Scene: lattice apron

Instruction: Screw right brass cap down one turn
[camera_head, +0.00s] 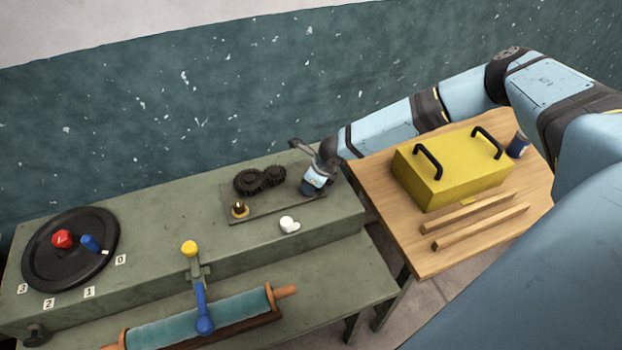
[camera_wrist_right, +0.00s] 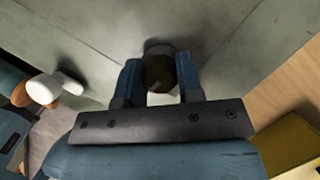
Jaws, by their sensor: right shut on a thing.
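My right gripper (camera_head: 311,187) reaches down over the right end of a dark plate (camera_head: 262,211) on the green bench. In the right wrist view its two blue fingers (camera_wrist_right: 159,80) are closed on the sides of a dark, round-topped piece, the right brass cap (camera_wrist_right: 159,70). The gripper hides this cap in the head view. Another brass cap (camera_head: 239,209) stands at the left end of the plate, clear of the gripper. My left gripper is not in view.
Dark gears (camera_head: 260,180) are on the plate's back side. A white rounded piece (camera_head: 289,224) sits at its front. A yellow box (camera_head: 452,170) and wooden strips (camera_head: 482,227) lie on the wooden table. A black dial (camera_head: 70,262) and lever (camera_head: 198,283) are left.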

